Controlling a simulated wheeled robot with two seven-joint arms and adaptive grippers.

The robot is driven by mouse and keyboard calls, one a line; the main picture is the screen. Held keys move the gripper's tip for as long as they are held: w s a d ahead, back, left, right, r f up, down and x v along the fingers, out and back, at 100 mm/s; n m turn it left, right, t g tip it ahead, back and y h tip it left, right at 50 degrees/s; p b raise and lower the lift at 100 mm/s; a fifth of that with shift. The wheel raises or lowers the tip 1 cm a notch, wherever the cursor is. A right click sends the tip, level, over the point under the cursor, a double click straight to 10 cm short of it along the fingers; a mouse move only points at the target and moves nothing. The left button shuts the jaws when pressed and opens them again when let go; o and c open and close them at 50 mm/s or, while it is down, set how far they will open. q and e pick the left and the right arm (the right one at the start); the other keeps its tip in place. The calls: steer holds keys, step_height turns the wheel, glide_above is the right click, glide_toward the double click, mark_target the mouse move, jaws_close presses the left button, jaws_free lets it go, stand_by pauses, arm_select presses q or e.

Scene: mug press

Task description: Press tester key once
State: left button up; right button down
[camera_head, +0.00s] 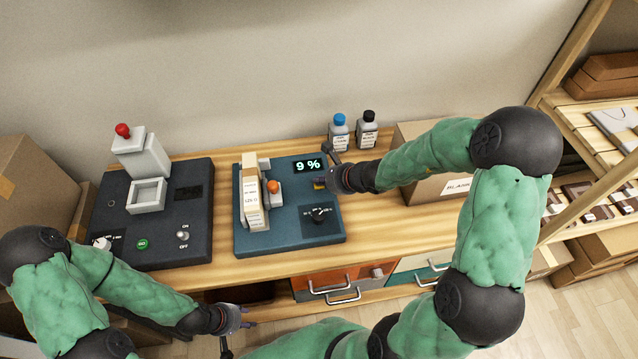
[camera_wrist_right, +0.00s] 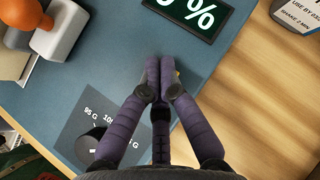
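The tester is a dark blue panel (camera_head: 290,236) on the wooden bench, with a lit display (camera_head: 308,165) reading 9 %. In the right wrist view the end of the display (camera_wrist_right: 197,14) shows above the fingertips. A small key with a yellowish part (camera_head: 319,184) lies at the tips of my right gripper (camera_head: 331,180). In the right wrist view the right gripper's (camera_wrist_right: 161,66) two fingers are together with nothing seen between them, and they hide most of the key. I cannot tell whether they touch it. My left gripper (camera_head: 240,322) is open and empty, low in front of the bench.
A tan-and-white box (camera_head: 250,190) and an orange-knobbed stamp (camera_head: 273,190) stand on the tester, above a black dial (camera_head: 320,215). A dark press base (camera_head: 160,240) is at left. Two bottles (camera_head: 339,132) and a cardboard box (camera_head: 425,190) stand at right.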

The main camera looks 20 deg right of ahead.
steer(key=shift+r+p, duration=0.7)
steer(key=shift+r, duration=0.15)
step_height(320, 180, up, 5)
steer(key=p, duration=0.4)
stand_by(0.5)
stand_by(0.3)
